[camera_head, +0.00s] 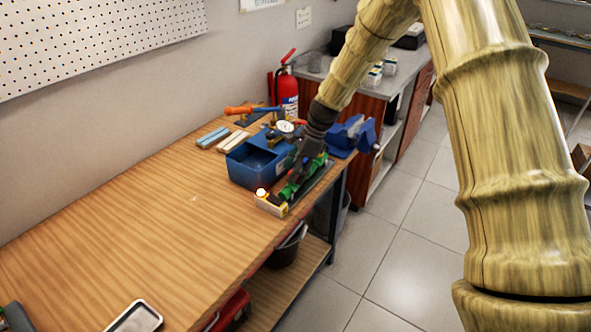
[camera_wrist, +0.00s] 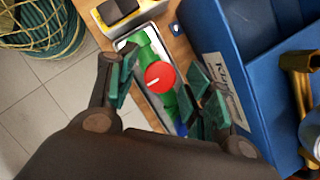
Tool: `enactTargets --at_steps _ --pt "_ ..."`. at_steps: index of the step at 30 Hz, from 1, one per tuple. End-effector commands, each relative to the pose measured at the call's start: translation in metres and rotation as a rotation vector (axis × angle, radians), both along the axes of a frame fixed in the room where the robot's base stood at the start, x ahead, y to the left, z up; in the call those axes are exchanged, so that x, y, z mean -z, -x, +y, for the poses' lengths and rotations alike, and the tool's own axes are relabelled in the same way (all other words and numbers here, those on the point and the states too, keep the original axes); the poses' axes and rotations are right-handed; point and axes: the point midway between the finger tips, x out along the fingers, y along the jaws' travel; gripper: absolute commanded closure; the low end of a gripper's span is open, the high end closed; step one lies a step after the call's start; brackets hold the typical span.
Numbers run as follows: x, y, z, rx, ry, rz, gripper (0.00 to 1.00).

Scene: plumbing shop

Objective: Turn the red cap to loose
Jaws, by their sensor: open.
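The red cap (camera_wrist: 159,77) is round with a white line mark across it, and shows in the wrist view. It sits on a green fitting (camera_wrist: 139,40) that lies in a pale-rimmed tray. My gripper (camera_wrist: 161,70) is open, with one green-padded finger on each side of the cap, and the fingers appear apart from it. In the head view, my gripper (camera_head: 303,164) is over the green fitting (camera_head: 288,190) at the bench's right end, and I cannot make out the cap there.
A blue bin (camera_head: 243,171) stands close beside the fitting; it also fills the right of the wrist view (camera_wrist: 225,60). A blue vise (camera_head: 350,134) is on the bench's far corner. The wooden bench (camera_head: 130,225) is largely clear at left. A coiled green hose (camera_wrist: 45,25) shows below.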

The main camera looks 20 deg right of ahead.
Motion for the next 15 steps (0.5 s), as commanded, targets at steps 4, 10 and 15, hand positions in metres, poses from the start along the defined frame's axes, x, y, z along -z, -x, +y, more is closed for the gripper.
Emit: enactTargets --at_steps 4,10,15 --pt "-0.0001 0.0 -0.0001 0.0 0.0 0.0 0.51" --pt "-0.0001 0.0 -0.0003 0.0 0.0 0.0 0.87" --pt "-0.0003 0.0001 -0.0004 -0.001 0.0 0.0 0.94"
